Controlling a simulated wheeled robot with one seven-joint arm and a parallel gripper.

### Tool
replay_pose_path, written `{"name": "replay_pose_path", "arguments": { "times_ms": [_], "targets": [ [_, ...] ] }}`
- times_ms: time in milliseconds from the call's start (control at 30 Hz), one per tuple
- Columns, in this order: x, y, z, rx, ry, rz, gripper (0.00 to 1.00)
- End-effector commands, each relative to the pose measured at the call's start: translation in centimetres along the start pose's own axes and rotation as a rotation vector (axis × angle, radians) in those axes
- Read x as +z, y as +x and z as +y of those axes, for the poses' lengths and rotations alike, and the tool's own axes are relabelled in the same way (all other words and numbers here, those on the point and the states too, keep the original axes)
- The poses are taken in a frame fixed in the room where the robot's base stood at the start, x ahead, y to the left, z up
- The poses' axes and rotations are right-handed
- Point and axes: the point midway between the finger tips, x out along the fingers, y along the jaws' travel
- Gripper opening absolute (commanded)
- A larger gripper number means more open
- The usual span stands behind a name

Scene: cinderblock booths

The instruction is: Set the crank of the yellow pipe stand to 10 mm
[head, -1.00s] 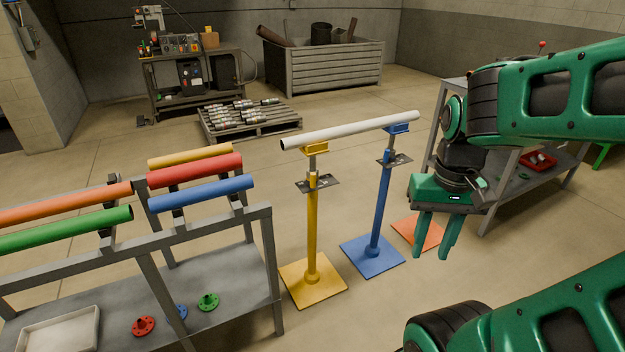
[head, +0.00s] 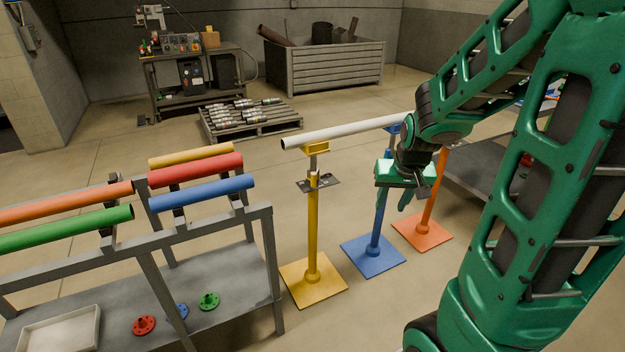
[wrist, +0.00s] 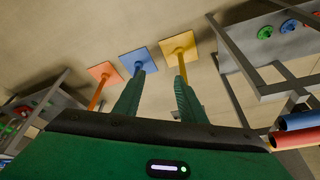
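The yellow pipe stand (head: 313,235) stands upright on a square yellow base, with a dark crank plate (head: 318,183) near its top. The crank's setting is too small to read. A white pipe (head: 345,131) rests on the yellow stand's cradle and runs right toward the blue stand (head: 379,220). My gripper (head: 395,203) hangs in front of the blue stand, right of the yellow one, pointing down. Its fingers are apart with nothing between them. In the wrist view my gripper (wrist: 158,80) is open, and the yellow stand's base (wrist: 179,47) lies beyond the right fingertip.
An orange stand (head: 430,205) is right of the blue one, partly behind my arm. A grey rack (head: 262,215) with coloured pipes stands left of the yellow stand. A pallet (head: 250,128) and a large bin (head: 325,75) are behind. Floor between the rack and yellow stand is narrow.

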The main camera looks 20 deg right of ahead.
Motion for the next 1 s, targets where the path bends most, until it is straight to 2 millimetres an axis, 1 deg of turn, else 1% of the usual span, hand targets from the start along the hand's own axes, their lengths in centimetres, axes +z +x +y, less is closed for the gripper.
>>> {"name": "replay_pose_path", "arguments": {
  "times_ms": [33, 200, 400, 500, 700, 833, 1000],
  "targets": [
    [-1.4, 1.6, -0.6, -0.002, -0.008, 0.029, 0.37],
    [-6.2, 6.0, -2.4, -0.017, -0.024, 0.163, 0.37],
    [-11.1, 10.8, -4.6, -0.037, -0.048, 0.325, 0.37],
    [-13.2, 13.0, -5.7, -0.05, -0.061, 0.406, 0.37],
    [-16.5, 16.9, -8.0, -0.082, -0.094, 0.572, 0.37],
    [-17.9, 19.0, -9.5, -0.108, -0.122, 0.681, 0.37],
    [-19.1, 21.3, -11.6, -0.156, -0.161, 0.823, 0.37]
  ]
}}
